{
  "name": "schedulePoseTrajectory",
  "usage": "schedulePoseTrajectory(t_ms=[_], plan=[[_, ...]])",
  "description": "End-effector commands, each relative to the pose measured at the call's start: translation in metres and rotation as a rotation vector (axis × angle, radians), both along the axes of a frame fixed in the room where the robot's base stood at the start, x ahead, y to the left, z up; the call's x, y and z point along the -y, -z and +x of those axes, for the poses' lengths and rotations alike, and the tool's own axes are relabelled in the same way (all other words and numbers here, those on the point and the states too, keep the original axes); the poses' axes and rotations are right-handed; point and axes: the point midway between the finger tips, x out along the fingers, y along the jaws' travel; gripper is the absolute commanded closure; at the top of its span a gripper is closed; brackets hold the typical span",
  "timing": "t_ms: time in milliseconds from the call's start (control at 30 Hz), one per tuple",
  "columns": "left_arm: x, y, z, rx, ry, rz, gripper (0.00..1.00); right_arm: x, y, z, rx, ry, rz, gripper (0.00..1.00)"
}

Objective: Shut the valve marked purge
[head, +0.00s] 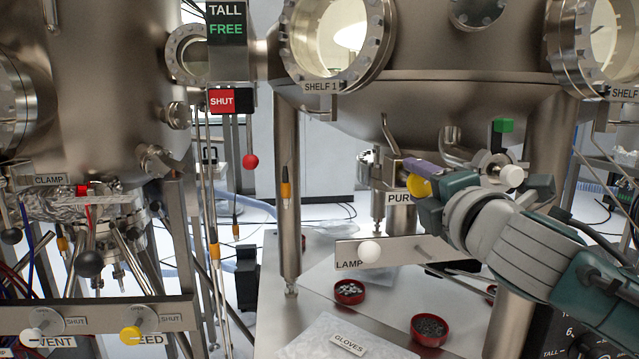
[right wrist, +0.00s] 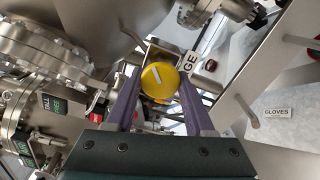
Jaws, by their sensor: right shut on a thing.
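The purge valve's yellow round knob (head: 417,188) sits beside its plate (head: 399,198), of which only "PUR" shows past my gripper in the head view. In the right wrist view the knob (right wrist: 159,80) faces me with a white slanted pointer mark, and the plate's "GE" (right wrist: 189,62) shows beside it. My right gripper (head: 421,174) reaches in from the right and its purple fingers are shut on the knob, one on each side. Any open or shut marks by the knob are hidden or too small to read. My left gripper is not in view.
At lower left a rail carries a white vent knob (head: 36,337) and a yellow feed knob (head: 134,337), each with a "SHUT" mark. A lamp panel (head: 400,252) with a white knob is below the purge plate. Red bowls (head: 349,291) and a gloves packet (head: 348,344) lie on the table.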

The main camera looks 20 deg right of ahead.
Motion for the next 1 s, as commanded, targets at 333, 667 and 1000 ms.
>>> schedulePoseTrajectory(t_ms=[333, 667, 1000], plan=[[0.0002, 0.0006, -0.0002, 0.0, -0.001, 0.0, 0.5, -0.0005, -0.0019, 0.0, 0.077, 0.001, 0.32, 1.0], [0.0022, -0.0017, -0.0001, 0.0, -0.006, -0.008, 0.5, -0.0003, -0.0031, 0.0001, 0.137, 0.0, 0.565, 1.0], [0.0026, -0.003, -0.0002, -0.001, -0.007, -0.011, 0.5, -0.0001, -0.0034, 0.0, 0.167, 0.0, 0.689, 1.0]])
